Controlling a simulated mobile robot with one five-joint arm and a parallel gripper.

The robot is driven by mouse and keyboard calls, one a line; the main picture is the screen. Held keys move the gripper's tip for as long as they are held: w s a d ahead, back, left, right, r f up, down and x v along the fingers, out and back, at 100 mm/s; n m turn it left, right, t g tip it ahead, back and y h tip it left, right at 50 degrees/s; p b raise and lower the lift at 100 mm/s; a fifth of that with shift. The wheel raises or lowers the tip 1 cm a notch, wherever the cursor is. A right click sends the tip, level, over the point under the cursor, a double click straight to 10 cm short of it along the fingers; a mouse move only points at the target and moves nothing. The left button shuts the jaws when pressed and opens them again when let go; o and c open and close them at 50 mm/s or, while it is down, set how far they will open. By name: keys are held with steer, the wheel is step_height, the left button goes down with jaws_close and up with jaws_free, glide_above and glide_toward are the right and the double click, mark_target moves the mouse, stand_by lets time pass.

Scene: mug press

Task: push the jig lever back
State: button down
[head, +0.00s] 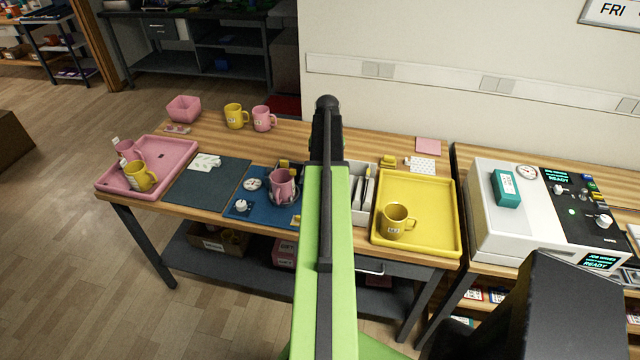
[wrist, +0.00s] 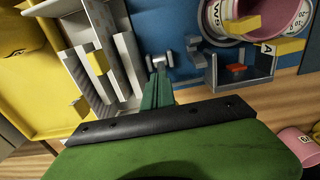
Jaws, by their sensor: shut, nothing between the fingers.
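In the head view a pink mug (head: 283,184) sits in the grey jig on a blue mat (head: 238,207). In the wrist view the mug (wrist: 222,18) shows at the top right, beside the jig's grey bracket (wrist: 240,72) with a red piece inside. A small silver crossbar (wrist: 159,62), apparently the jig lever's handle, lies just beyond the fingertips. My gripper (wrist: 157,78) has its green fingers shut and empty, pointing at that crossbar. I cannot tell whether they touch. In the head view my arm hides the gripper and the jig's right side.
A white divided holder (head: 362,194) stands right of the jig, close to my fingers in the wrist view. A yellow tray (head: 445,244) with a yellow mug (head: 396,221) is further right. A pink tray (head: 177,154) and a dark mat (head: 206,183) lie left.

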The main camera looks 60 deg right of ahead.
stand_by(0.4)
step_height(320, 180, up, 7)
steer(key=a+p, duration=0.1)
steer(key=p, duration=0.6)
steer(key=shift+s, duration=0.2)
